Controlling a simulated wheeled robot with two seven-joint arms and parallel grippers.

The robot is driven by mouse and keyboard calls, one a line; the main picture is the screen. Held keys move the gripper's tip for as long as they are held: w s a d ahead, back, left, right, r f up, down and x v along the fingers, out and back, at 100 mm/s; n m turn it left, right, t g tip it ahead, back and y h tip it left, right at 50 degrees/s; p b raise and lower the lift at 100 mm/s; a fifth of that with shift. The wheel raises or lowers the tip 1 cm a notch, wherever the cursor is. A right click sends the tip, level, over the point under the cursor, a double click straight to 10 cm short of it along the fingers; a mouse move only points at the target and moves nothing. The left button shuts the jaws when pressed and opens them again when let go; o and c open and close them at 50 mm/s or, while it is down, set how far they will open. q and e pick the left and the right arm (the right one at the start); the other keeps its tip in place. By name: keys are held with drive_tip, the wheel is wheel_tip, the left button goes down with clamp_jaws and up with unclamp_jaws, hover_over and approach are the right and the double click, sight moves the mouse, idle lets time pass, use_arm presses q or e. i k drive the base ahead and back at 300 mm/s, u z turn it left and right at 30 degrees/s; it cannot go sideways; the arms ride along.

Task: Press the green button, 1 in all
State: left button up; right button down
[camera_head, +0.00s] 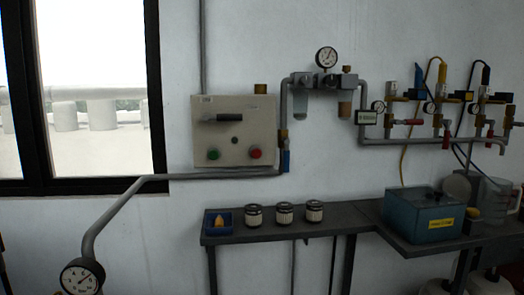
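The green button (213,154) is a small round knob at the lower left of a beige control box (234,131) on the wall. A red button (255,153) sits at the lower right of the same box, with a small dark knob (235,140) between and above them. A dark horizontal handle (223,118) is on the upper part of the box. Nothing covers the green button. Neither of my grippers shows in the head view.
A grey pipe (210,176) runs along the wall just under the box. A dark shelf (290,229) below carries a blue tray (218,222) and several ribbed canisters (284,213). A gauge (82,277) stands at the lower left. A blue box (421,215) is at right.

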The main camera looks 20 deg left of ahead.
sight(214, 154)
drive_tip(key=u, duration=0.3)
drive_tip(key=i, duration=1.1)
drive_tip(key=u, duration=1.05)
drive_tip(key=i, duration=0.4)
drive_tip(key=u, duration=0.35)
